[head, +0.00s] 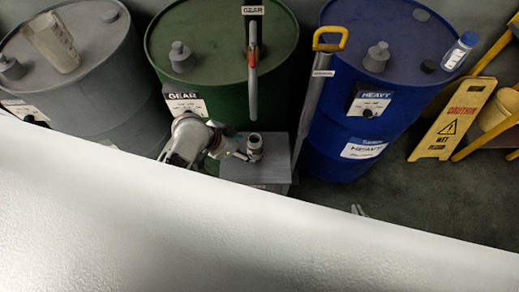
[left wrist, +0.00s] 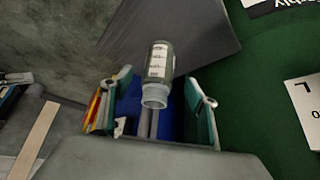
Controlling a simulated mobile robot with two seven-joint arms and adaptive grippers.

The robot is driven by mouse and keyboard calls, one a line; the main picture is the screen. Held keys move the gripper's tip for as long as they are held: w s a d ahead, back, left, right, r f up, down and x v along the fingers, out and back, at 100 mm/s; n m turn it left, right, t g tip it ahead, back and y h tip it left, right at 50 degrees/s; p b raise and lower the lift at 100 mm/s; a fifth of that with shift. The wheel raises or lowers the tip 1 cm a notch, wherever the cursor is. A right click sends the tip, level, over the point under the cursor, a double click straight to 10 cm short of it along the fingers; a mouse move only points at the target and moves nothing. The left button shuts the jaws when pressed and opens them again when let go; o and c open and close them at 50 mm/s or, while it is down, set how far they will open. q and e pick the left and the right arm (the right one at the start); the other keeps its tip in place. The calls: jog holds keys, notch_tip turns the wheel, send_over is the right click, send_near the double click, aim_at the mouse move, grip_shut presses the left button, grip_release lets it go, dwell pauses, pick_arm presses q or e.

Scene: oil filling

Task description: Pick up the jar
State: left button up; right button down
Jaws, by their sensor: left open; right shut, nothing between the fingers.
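A small clear jar (head: 254,147) with a pale rim stands on a grey stand (head: 277,172) in front of the green drum. My left gripper (head: 234,150) is just left of the jar in the head view. In the left wrist view the jar (left wrist: 158,62), with marks on its side, shows between the two spread fingers of the left gripper (left wrist: 160,82). The fingers stand apart from it on both sides. Only the tips of my right gripper (head: 358,210) show, low over the floor; they are shut and empty.
Grey (head: 95,75), green (head: 225,75) and blue (head: 375,100) drums stand in a row behind. A pale container (head: 52,42) is on the grey drum, and a bottle (head: 460,50) on the blue one. A yellow caution sign (head: 452,118) stands at right. A white surface hides the foreground.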

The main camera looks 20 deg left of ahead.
pick_arm(q)
jog(key=shift+x, duration=3.9)
jog(key=shift+d+r, duration=0.1)
jog(key=c, duration=1.4)
